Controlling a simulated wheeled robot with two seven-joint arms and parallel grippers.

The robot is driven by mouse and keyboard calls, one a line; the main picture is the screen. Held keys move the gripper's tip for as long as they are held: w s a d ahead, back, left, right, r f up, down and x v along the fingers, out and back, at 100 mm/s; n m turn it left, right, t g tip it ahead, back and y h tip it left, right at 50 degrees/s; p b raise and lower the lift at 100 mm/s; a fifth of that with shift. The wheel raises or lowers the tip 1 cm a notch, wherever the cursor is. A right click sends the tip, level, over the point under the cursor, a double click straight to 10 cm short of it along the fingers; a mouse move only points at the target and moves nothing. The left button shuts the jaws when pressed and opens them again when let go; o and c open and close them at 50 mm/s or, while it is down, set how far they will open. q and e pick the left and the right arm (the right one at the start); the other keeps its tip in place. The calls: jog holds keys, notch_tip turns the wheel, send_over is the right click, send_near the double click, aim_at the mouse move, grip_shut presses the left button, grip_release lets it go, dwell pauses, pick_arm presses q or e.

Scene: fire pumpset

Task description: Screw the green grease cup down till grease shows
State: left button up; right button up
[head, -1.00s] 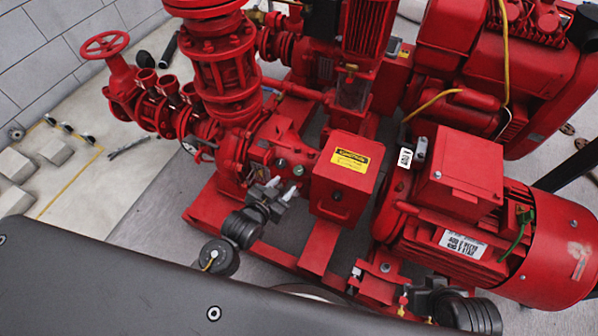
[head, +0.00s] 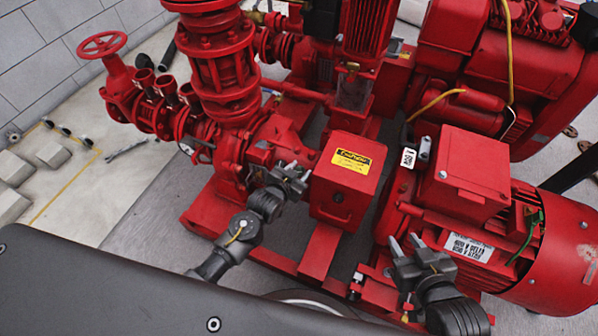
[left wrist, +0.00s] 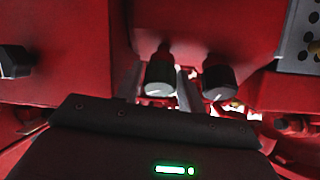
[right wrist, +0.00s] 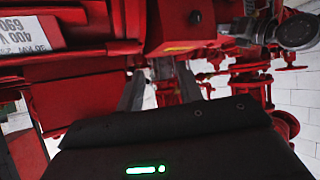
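My left gripper (head: 283,168) is at the front of the red pump casing, left of the red box. In the left wrist view, two dark knob-like cups (left wrist: 160,77) (left wrist: 220,82) stick out of the red casing. The left one in the picture lies between the fingers, which stand apart on either side of it. I cannot tell whether they touch it. Neither cup shows a clear green here, so I cannot tell which is the green grease cup. In the head view the left gripper mostly covers that spot. My right gripper (head: 405,244) is open and empty beside the red motor.
A red box (head: 330,196) with a yellow caution label stands right of my left gripper. The red motor (head: 555,240) is at the right. A handwheel (head: 103,44) and valves are at the left. Red base rails run below. Open floor (head: 90,175) lies left.

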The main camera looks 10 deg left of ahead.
pick_arm(q)
jog(key=c, duration=0.7)
jog(key=m+h+p, duration=0.1)
jog(key=m+p, duration=0.2)
jog(key=shift+r+m+g+p, duration=0.15)
jog(key=shift+m+g+p, duration=0.15)
jog(key=shift+m+g, duration=0.1)
pick_arm(e)
jog(key=s+d+f+m+g+h, duration=0.25)
jog(key=s+d+f+g, duration=0.25)
jog(key=s+d+g, duration=0.3)
pick_arm(q)
jog(key=m+g+h+p, duration=0.1)
jog(key=m+p, duration=0.1)
jog(key=m, duration=0.1)
jog(key=m+g+p, duration=0.1)
jog(key=m+p, duration=0.1)
jog(key=m, duration=0.2)
jog(key=shift+h, duration=0.4)
jog(key=shift+f+m+g+p, duration=0.2)
jog(key=shift+m+g+p, duration=0.55)
jog(key=shift+m, duration=0.95)
pick_arm(e)
notch_tip(320, 180, down, 12)
jog(key=shift+s+a+f+h, duration=0.2)
jog(key=shift+s+a+h, duration=0.15)
jog(key=shift+a+h, duration=0.1)
